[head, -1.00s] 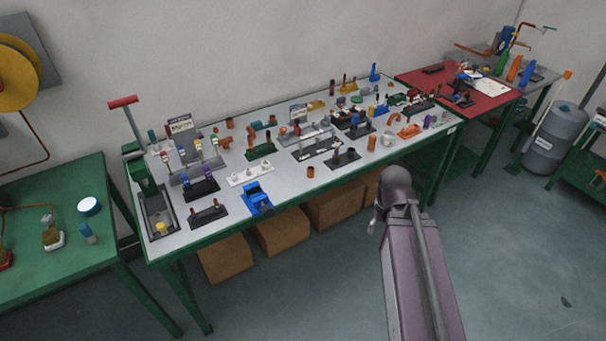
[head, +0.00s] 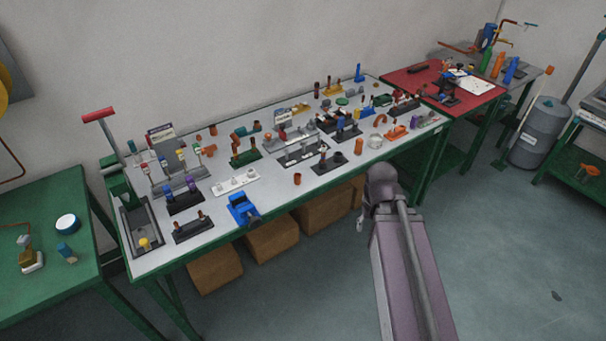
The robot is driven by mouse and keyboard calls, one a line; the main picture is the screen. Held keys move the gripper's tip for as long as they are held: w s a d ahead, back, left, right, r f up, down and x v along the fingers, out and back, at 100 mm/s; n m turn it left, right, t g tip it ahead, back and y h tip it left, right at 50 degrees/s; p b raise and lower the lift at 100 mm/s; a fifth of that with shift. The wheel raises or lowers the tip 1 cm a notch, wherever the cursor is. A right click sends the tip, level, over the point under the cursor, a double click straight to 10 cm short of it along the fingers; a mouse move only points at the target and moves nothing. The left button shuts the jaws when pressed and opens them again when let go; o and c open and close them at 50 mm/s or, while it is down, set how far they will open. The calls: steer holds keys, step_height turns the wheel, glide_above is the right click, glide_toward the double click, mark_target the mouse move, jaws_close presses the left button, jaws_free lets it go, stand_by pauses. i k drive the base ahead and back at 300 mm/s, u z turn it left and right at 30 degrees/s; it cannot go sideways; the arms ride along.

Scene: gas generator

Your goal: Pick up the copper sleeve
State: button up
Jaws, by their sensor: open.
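Several small copper-coloured cylinders stand on the long grey-topped workbench (head: 275,197), and I cannot tell for sure which is the copper sleeve. One short copper cylinder (head: 297,179) stands alone near the front edge, right of the blue vise-like block (head: 242,208). Another copper cylinder (head: 358,147) stands further right, beside a clear ring-shaped piece (head: 376,141). A third, wider copper piece (head: 213,130) is near the back, left of the middle. My arm reaches up from the bottom, in front of the bench.
The bench is crowded with black, white and green holders. A red-handled press (head: 98,115) stands at its left end. A green table (head: 40,285) is at left, a red-topped table (head: 485,103) at back right, and a grey tank (head: 537,135) beyond. Floor at right is open.

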mark_target(297, 177)
steer(key=i, duration=0.85)
steer(key=u, duration=0.05)
